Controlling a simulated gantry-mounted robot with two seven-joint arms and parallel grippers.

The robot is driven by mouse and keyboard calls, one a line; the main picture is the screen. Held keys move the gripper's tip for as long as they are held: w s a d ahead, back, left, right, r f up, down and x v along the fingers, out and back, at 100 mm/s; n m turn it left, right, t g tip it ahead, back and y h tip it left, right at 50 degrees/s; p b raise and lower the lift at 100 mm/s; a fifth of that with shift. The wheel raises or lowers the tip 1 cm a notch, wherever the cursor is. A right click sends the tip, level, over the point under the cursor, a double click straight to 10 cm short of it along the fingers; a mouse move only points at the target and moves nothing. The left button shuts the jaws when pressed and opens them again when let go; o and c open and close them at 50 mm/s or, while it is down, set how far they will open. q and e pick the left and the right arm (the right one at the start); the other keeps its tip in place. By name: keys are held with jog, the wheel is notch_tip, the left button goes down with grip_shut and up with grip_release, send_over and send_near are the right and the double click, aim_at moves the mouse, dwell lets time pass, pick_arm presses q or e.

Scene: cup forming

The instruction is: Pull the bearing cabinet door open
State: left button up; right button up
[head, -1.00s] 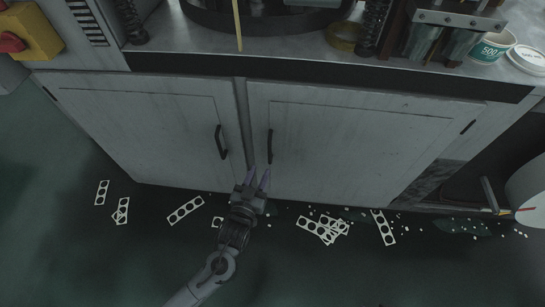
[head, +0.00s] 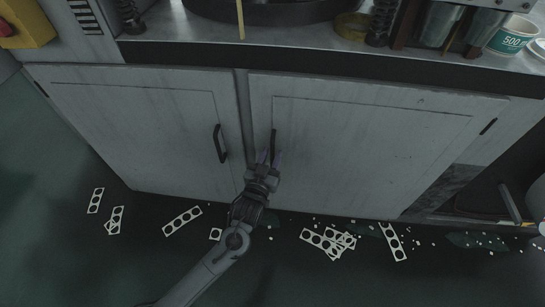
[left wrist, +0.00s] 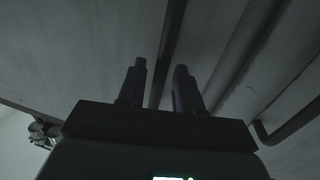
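The cabinet has two grey doors, a left door (head: 120,125) and a right door (head: 370,150), both closed. Each has a dark upright bar handle near the middle post: the left handle (head: 220,143) and the right handle (head: 274,138). My left gripper (head: 271,158) is at the right handle, with its fingertips over the lower part, which they hide. In the left wrist view its fingers (left wrist: 160,75) stand apart, with a dark bar (left wrist: 171,45) running between them. I cannot tell whether they touch it. My right gripper is not in view.
Punched metal strips (head: 182,220) and small scraps lie on the dark floor before the cabinet. A worktop (head: 320,38) above carries springs, a dark ring and a paper cup (head: 511,36). A grey post (head: 243,120) separates the doors.

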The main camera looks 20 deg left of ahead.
pick_arm(q)
jog(key=shift+w, duration=0.6)
grip_shut()
